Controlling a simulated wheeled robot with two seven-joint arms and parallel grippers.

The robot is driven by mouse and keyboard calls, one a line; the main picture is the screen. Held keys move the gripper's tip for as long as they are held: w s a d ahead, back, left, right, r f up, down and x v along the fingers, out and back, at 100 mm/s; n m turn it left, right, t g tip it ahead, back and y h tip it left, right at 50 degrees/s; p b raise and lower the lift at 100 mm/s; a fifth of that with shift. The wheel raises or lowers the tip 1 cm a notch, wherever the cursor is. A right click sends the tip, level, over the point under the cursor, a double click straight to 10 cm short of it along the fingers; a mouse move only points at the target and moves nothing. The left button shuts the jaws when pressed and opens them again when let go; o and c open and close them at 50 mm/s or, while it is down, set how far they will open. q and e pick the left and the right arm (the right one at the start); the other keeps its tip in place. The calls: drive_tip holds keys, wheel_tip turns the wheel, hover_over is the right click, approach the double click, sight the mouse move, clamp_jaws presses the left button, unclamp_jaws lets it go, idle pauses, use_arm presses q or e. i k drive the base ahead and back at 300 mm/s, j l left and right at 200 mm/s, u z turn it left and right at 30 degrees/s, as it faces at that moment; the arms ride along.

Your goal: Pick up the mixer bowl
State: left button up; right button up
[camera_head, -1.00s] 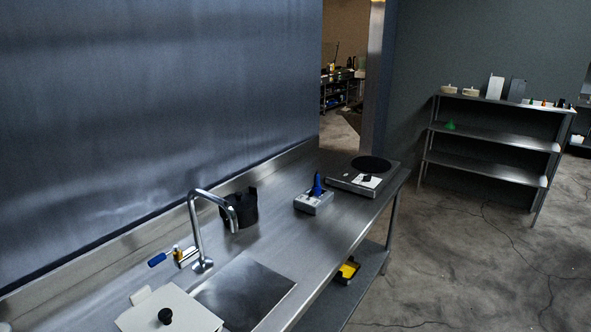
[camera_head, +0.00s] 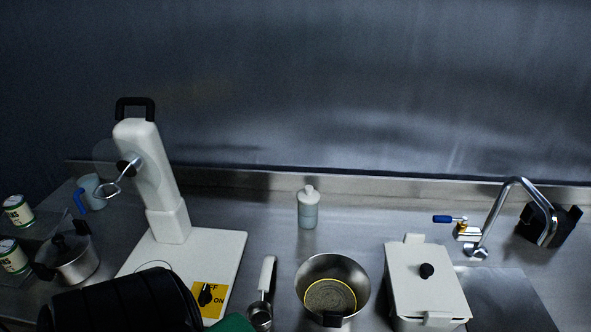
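A round metal bowl (camera_head: 359,291) stands on the counter, right of the white mixer. It has a yellow ring and greyish contents inside and a dark grip at its front edge. I take it for the mixer bowl. The white stand mixer (camera_head: 167,190) has its head raised, with a wire whisk (camera_head: 109,188) hanging on the left. No bowl shows under the whisk.
A lidded white box (camera_head: 425,275) and a tap (camera_head: 497,212) are to the right. A ladle (camera_head: 265,282) lies just left of the bowl. A bottle (camera_head: 308,212) stands behind it. A lidded pot (camera_head: 74,257), a jug (camera_head: 93,193) and cans (camera_head: 17,211) are at left.

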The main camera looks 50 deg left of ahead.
sight(331, 289)
drive_tip(key=u, duration=1.2)
drive_tip(key=k+j+z, duration=0.25)
drive_tip(key=z, duration=0.2)
drive_tip(key=k+j+z, duration=0.25)
drive_tip(key=z, duration=0.2)
drive_tip(key=k+j+z, duration=0.1)
drive_tip(key=k+z, duration=0.2)
drive_tip(key=z, duration=0.15)
